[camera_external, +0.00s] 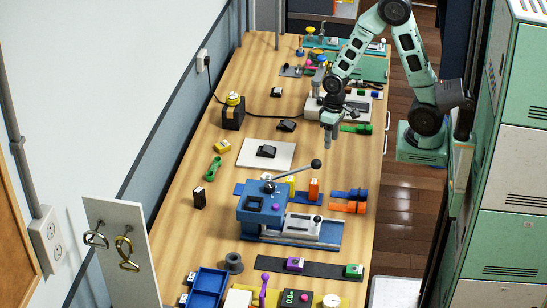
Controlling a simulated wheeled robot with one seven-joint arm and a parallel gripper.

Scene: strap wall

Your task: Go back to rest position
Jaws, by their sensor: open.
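My gripper (329,133) hangs from the green arm in the upper right part of the external view, pointing down. It is open and nothing shows between its fingers. It is above the wooden workbench (225,177), beside a grey-white device (352,107) and left of a green tool (356,129). The gap between the fingertips is small in this view, and the height above the bench is hard to judge. The arm bends up and over to its green base at the bench's right side.
A blue machine (262,203) with a raised black-knobbed lever (316,163) stands below my gripper. A white plate (283,160) holds a black object. A white panel (120,250) with hanging rings stands front left. Green and white lockers (510,190) stand at the right. Bare wood lies around the white plate.

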